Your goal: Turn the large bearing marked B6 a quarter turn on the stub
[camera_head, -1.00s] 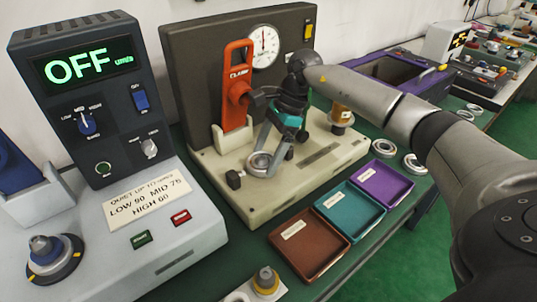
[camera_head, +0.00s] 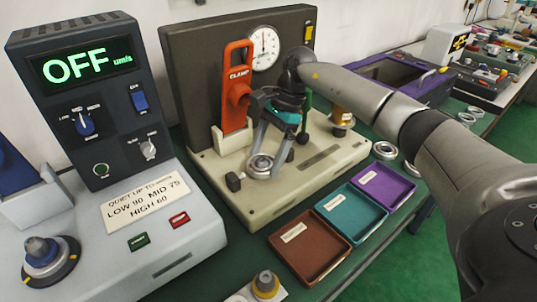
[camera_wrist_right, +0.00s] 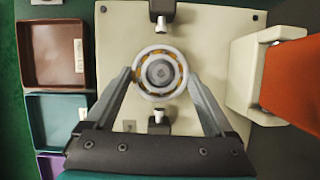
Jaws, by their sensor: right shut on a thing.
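The large bearing (camera_head: 260,165) is a pale metal ring around a grey stub (camera_wrist_right: 160,71) on the cream base plate of the test rig. The right wrist view shows its ring (camera_wrist_right: 159,90) from above, with brass-coloured parts between its rings. No B6 mark is readable. My right gripper (camera_head: 262,158) reaches down from above and is shut on the bearing, one finger on either side of it in the right wrist view (camera_wrist_right: 160,80). My left gripper is in neither current view.
An orange clamp lever (camera_head: 236,95) and a dial gauge (camera_head: 264,47) stand behind the bearing. Brown (camera_head: 310,271), teal (camera_head: 372,228) and purple (camera_head: 406,201) trays lie in front. A control box (camera_head: 75,85) reading OFF stands left.

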